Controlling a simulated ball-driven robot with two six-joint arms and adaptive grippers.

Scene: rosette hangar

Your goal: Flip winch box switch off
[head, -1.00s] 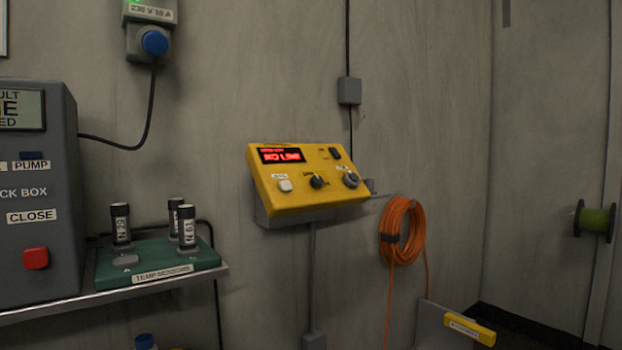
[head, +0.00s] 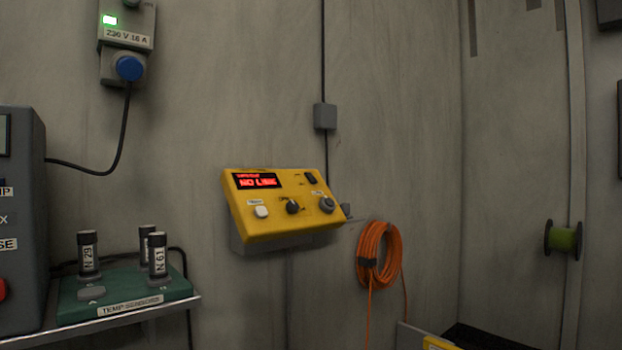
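The yellow winch box (head: 283,222) is mounted on the concrete wall near the middle of the head view. Its red display (head: 256,181) is lit and seems to read "NO LINK". A small black rocker switch (head: 310,178) sits at its upper right; its position is too small to tell. Below are a white button (head: 261,211), a black knob (head: 292,207) and a grey round control (head: 327,205). Neither of my grippers is in view.
A shelf (head: 165,312) at the lower left holds a green temp sensors tray (head: 180,284) and a dark grey box (head: 25,220). A coiled orange cable (head: 372,262) hangs right of the winch box. A wall socket with a blue plug (head: 129,68) is at the upper left.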

